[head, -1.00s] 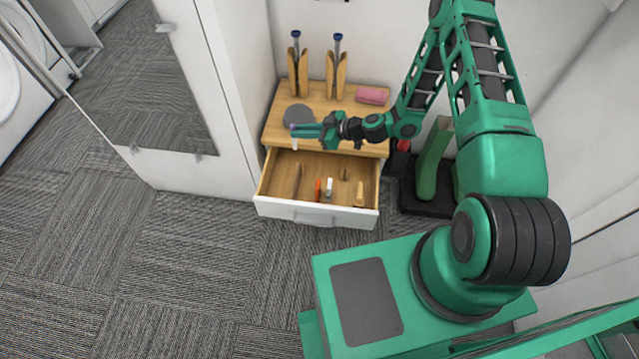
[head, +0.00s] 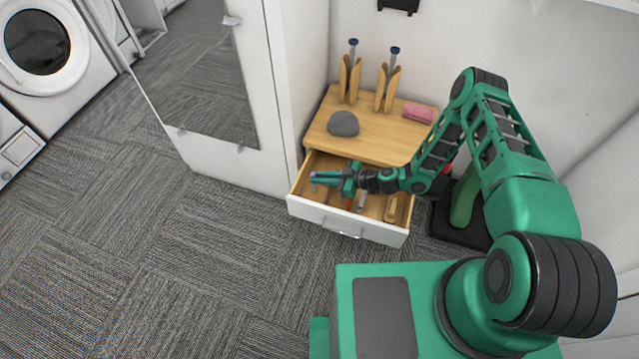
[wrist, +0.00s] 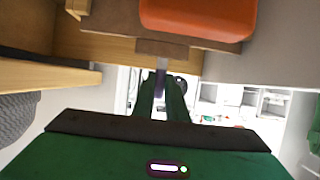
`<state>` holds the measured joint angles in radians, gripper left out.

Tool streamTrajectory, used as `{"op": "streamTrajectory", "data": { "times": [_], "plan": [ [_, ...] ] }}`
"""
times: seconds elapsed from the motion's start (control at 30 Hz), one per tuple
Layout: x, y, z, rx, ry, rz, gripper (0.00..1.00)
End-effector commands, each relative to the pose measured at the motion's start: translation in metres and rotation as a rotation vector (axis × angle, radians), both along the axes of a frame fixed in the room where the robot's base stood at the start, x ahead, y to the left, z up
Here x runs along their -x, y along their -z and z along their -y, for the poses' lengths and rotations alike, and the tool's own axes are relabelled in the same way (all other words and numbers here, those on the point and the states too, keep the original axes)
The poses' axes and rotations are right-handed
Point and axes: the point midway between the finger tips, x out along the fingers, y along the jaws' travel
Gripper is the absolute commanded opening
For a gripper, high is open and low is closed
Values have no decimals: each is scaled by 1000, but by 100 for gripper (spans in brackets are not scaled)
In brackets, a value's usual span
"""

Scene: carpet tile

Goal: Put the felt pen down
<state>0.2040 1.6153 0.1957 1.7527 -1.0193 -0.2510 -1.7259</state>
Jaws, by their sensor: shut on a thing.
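My gripper (head: 320,176) is shut on the felt pen (head: 313,187), which shows as a small pale piece with a purple end at the fingertips. In the wrist view the pen (wrist: 161,78) shows as a short purple and grey piece between the green fingers. The gripper is over the left part of the open drawer (head: 343,226). Whether the pen touches the drawer floor, I cannot tell. My arm hides part of the drawer.
The drawer holds several small things, among them a white one (head: 362,201) and an orange one, seen large in the wrist view (wrist: 197,17). The wooden top (head: 375,137) bears a grey lump (head: 343,123), a pink cloth (head: 418,113) and two wooden holders. A white cabinet stands left.

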Motion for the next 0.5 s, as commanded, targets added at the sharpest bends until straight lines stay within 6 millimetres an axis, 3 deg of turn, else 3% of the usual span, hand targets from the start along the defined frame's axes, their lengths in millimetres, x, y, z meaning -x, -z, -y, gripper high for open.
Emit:
{"op": "streamTrajectory", "data": {
  "times": [0.2,0.5],
  "plan": [
    [1,28,0,0,0,-1,0],
    [0,31,0,0,0,-1,0]
  ]
}}
